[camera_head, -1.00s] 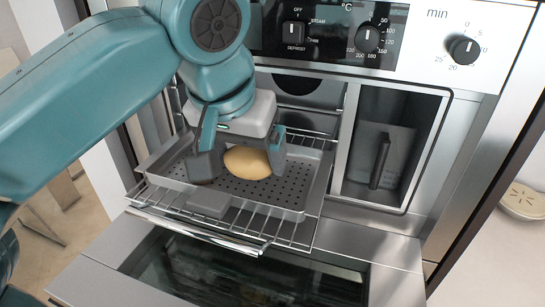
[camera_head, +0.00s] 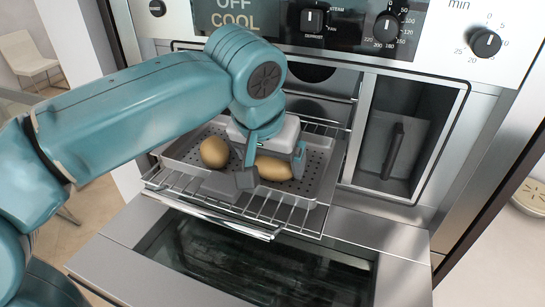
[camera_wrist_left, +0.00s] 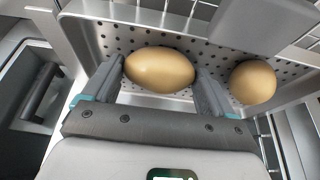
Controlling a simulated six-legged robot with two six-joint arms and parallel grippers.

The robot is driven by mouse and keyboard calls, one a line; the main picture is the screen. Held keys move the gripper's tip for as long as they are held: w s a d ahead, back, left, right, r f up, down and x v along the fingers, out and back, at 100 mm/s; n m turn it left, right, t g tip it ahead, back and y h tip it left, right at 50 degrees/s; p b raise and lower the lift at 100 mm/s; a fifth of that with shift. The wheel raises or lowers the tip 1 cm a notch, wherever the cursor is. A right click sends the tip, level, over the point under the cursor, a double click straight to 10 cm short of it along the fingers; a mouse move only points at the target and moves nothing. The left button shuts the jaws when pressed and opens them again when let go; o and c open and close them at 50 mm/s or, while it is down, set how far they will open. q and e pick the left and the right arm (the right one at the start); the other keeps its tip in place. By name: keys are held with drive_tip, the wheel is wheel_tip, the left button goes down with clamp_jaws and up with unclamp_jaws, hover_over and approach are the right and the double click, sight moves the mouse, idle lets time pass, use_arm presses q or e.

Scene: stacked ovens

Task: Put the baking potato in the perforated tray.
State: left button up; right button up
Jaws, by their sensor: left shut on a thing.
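A yellow-brown baking potato (camera_head: 273,168) is between the two fingers of my left gripper (camera_head: 274,170), which is shut on it. The potato is at the perforated tray (camera_head: 322,172), low within its walls; I cannot tell whether it touches the floor. A second, rounder potato (camera_head: 214,152) lies in the tray to the left of the gripper. In the left wrist view the held potato (camera_wrist_left: 160,69) sits between the fingers (camera_wrist_left: 160,82), and the other potato (camera_wrist_left: 253,82) is outside the right finger. My right gripper is not in view.
The tray is on a wire rack (camera_head: 205,205) pulled out of the upper oven. Below is an open oven door (camera_head: 130,220) with a dark glass area. A compartment with a dark handle (camera_head: 393,150) is to the right. Control knobs (camera_head: 386,27) are above.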

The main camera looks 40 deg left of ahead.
use_arm(q)
drive_tip(key=shift+f, duration=0.15)
drive_tip(key=o, duration=0.7)
drive_tip(key=shift+f, duration=0.1)
drive_tip(key=shift+o, duration=1.1)
drive_tip(key=shift+w, duration=0.25)
drive_tip(key=shift+s, duration=0.1)
drive_tip(key=p+v, duration=0.1)
drive_tip(key=v, duration=1.1)
drive_tip(key=shift+r, duration=0.2)
drive_tip(key=shift+s, duration=0.1)
